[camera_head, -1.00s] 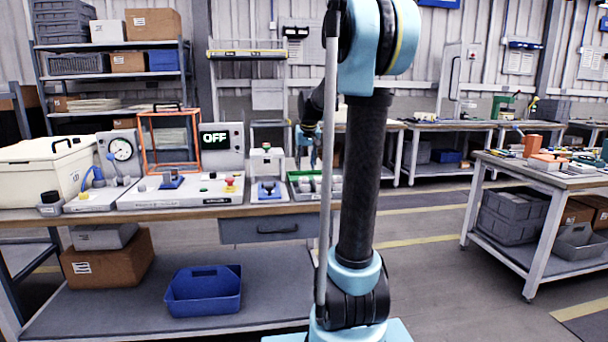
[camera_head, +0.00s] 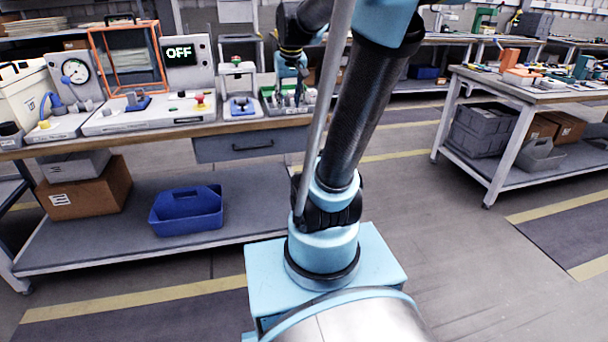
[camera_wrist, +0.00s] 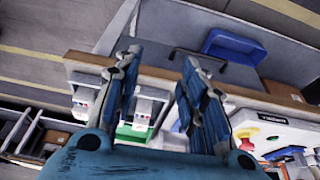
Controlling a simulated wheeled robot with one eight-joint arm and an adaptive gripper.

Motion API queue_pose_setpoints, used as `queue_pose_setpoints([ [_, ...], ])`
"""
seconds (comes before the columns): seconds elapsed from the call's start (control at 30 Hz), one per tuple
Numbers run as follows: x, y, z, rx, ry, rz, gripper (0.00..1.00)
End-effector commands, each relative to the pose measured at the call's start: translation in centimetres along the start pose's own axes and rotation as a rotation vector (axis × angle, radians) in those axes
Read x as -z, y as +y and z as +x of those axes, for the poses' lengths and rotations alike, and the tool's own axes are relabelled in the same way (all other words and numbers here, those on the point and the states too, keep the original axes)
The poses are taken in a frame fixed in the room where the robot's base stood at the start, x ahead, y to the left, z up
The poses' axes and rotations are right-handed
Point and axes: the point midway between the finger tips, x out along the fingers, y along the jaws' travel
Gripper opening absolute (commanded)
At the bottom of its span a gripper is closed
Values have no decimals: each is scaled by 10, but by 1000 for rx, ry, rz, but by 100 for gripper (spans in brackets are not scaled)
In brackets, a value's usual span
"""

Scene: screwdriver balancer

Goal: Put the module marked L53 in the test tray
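My gripper (camera_head: 290,92) is at the right end of the workbench, over or beside a green-rimmed tray (camera_head: 314,99). In the wrist view my gripper (camera_wrist: 161,58) shows two blue fingers spread apart with nothing between them. Small white modules with coloured marks, one left of the fingers (camera_wrist: 88,96) and one between them lower down (camera_wrist: 148,104), lie close to a green surface (camera_wrist: 133,132). The fingers hide part of this area. No L53 marking can be read, and I cannot tell which tray is the test tray.
The workbench (camera_head: 215,133) also carries a unit with an OFF display (camera_head: 180,52), an orange frame (camera_head: 128,58), a gauge (camera_head: 75,70) and a small white stand (camera_head: 237,85). A blue bin (camera_head: 187,210) sits on the lower shelf. Another bench (camera_head: 500,90) stands right; the floor between is clear.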

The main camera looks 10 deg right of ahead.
Motion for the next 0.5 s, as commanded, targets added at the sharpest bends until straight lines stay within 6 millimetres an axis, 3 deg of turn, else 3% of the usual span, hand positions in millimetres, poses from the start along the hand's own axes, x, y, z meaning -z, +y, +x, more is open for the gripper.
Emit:
queue_pose_setpoints([
  [0.1,-52,0,9,0,-21,-2,38],
  [0.5,-202,-2,60,0,-89,-9,38],
])
